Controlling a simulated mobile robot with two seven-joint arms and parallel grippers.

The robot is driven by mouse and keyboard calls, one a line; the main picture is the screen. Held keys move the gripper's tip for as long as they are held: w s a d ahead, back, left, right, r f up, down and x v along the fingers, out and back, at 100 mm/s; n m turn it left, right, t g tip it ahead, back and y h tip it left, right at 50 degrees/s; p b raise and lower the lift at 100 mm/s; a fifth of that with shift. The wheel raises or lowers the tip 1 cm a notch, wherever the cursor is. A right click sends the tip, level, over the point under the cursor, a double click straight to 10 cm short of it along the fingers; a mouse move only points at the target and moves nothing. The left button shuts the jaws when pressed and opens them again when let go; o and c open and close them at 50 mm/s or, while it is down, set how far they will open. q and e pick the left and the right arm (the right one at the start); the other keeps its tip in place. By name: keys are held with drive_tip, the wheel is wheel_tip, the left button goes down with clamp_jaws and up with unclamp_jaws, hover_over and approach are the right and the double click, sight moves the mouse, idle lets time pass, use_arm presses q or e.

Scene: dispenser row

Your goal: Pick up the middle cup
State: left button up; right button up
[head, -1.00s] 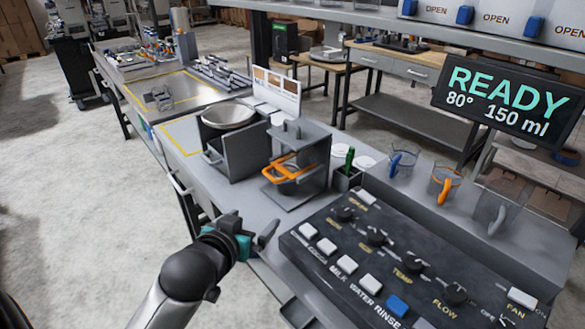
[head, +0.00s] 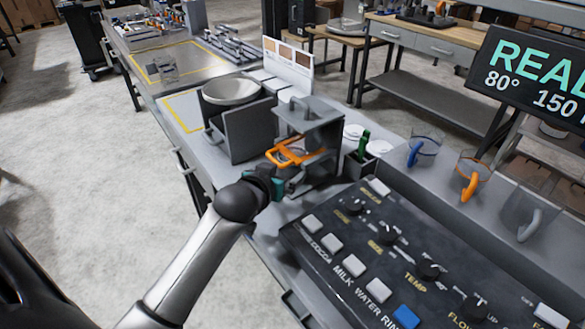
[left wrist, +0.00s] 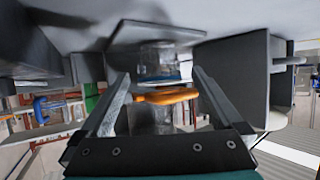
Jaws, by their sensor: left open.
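Three clear cups stand in a row on the grey ledge at the right in the head view. The middle cup (head: 472,168) has an orange handle, between a blue-handled cup (head: 424,146) and a grey-handled cup (head: 527,212). My left gripper (head: 290,184) is well left of this row, at the front of a grey dispenser stand with an orange handle-like part (head: 294,152). In the left wrist view, my open gripper (left wrist: 160,76) has an orange bar (left wrist: 167,97) showing between its fingers. Contact cannot be told. My right gripper is not in view.
A control panel (head: 400,252) with knobs and buttons lies in front of the cup ledge. A grey open box with a round pan (head: 230,90) stands left of the dispenser stand (head: 322,112). A small holder with a green item (head: 362,146) stands right of it.

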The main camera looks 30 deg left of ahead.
sight(288, 170)
use_arm(q)
drive_tip(key=shift+w+a+f, duration=0.1)
drive_tip(key=shift+w+f, duration=0.1)
drive_tip(key=shift+w, duration=0.25)
drive_tip(key=b+x, duration=0.1)
drive_tip(key=x, duration=0.3)
drive_tip(key=shift+f, duration=0.2)
drive_tip(key=shift+w+f+b, duration=0.2)
drive_tip(key=shift+w+b, duration=0.15)
drive_tip(key=shift+w, duration=0.1)
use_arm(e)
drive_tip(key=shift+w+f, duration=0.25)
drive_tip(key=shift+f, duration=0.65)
use_arm(q)
drive_tip(key=shift+c, duration=0.8)
drive_tip(key=c, duration=1.2)
drive_tip(key=shift+o, duration=0.2)
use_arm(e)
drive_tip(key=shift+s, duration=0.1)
use_arm(q)
drive_tip(key=shift+r, duration=0.1)
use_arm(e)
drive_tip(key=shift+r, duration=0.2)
